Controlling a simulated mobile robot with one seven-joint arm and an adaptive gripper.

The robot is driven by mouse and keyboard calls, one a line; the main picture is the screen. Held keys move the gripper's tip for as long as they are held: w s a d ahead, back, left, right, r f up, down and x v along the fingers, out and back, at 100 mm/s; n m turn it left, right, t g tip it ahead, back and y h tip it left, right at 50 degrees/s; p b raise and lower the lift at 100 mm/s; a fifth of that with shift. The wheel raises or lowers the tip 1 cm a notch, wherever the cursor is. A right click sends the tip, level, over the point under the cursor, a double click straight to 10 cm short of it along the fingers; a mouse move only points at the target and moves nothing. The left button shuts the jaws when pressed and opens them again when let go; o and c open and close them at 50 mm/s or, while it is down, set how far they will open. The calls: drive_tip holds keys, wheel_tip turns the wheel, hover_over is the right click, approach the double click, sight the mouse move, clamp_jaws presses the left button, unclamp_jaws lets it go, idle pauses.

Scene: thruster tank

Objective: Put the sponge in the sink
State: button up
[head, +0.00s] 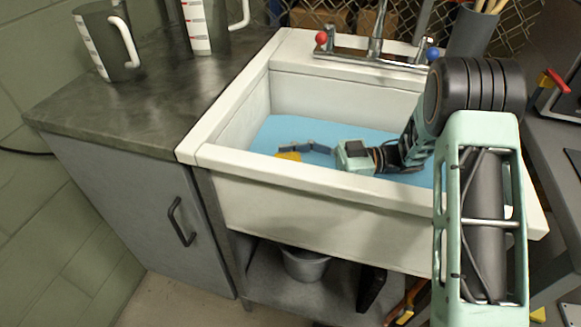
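The white sink (228,105) has a blue bottom and stands in the middle of the head view. My gripper (286,149) reaches down inside it, with its fingers pointing left. A yellow piece, which looks like the sponge (288,156), is low in the sink at the fingertips. The sink's front rim hides its lower part. Only one dark finger shows clearly, above the sponge; the other finger is hidden. I cannot tell whether the gripper is shut on the sponge or only beside it.
A tap (374,45) with red and blue knobs rises at the sink's back. Two measuring jugs (108,45) stand on the dark counter (140,100) at the left. A dark holder with sticks (472,32) stands behind the sink. A bucket (304,264) sits on the shelf below.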

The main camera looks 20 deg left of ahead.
drive_tip(key=shift+f, duration=0.1)
drive_tip(key=shift+f, duration=0.45)
drive_tip(key=shift+s, duration=0.1)
drive_tip(key=o, duration=0.9)
drive_tip(key=shift+f, duration=0.2)
drive_tip(key=shift+o, duration=0.2)
drive_tip(key=shift+r, duration=0.5)
drive_tip(key=p+v, duration=0.2)
drive_tip(key=v, duration=0.5)
drive_tip(key=shift+d+r, duration=0.25)
drive_tip(key=shift+r, duration=0.05)
drive_tip(key=shift+a, duration=0.1)
